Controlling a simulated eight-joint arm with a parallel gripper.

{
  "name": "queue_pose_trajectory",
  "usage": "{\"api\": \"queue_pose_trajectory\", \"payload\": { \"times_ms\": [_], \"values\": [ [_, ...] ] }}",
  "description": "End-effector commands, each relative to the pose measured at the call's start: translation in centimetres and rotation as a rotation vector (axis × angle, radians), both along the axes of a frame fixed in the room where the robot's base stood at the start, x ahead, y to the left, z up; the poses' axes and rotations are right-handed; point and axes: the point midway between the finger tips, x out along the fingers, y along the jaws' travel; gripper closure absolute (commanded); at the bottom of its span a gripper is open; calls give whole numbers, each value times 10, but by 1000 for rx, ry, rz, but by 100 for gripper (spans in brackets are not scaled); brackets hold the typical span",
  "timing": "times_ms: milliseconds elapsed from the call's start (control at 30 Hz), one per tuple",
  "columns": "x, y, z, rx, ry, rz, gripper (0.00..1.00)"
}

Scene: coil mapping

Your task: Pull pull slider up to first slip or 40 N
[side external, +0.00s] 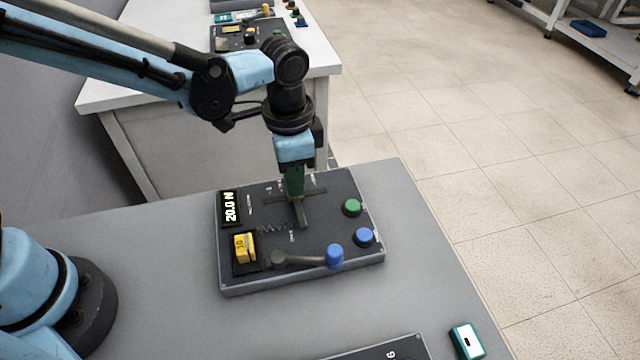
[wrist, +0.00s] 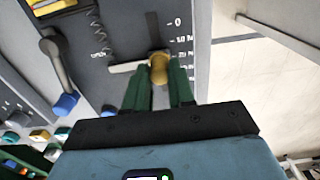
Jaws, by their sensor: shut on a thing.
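The pull slider shows in the wrist view as a brass knob (wrist: 159,68) with a pale crossbar (wrist: 125,67) beside it. It sits in a dark slot with a scale (wrist: 180,40) starting at 0; the lower marks are small and blurred. My gripper (wrist: 160,85) has its two green fingers on either side of the knob, shut on it. In the side view my gripper (side external: 295,194) points down over the slot, hiding the knob; the grey crossbar (side external: 301,215) shows below it. A spring (side external: 274,228) lies left of the crossbar.
The dark panel (side external: 310,270) also carries a yellow switch (side external: 244,247), a lever with a blue knob (side external: 334,256), a green button (side external: 352,208) and a blue button (side external: 364,237). Another panel (side external: 375,350) and a teal-edged device (side external: 467,341) lie nearer the front.

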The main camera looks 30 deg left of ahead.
Motion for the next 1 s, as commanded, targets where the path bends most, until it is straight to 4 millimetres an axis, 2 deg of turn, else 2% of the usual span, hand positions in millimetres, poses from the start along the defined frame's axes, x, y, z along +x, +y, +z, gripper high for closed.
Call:
{"api": "queue_pose_trajectory", "payload": {
  "times_ms": [600, 1000],
  "values": [
    [13, -12, 0, -1, -4, 1, 98],
    [14, -13, 1, 0, -4, 1, 98]
  ]
}}
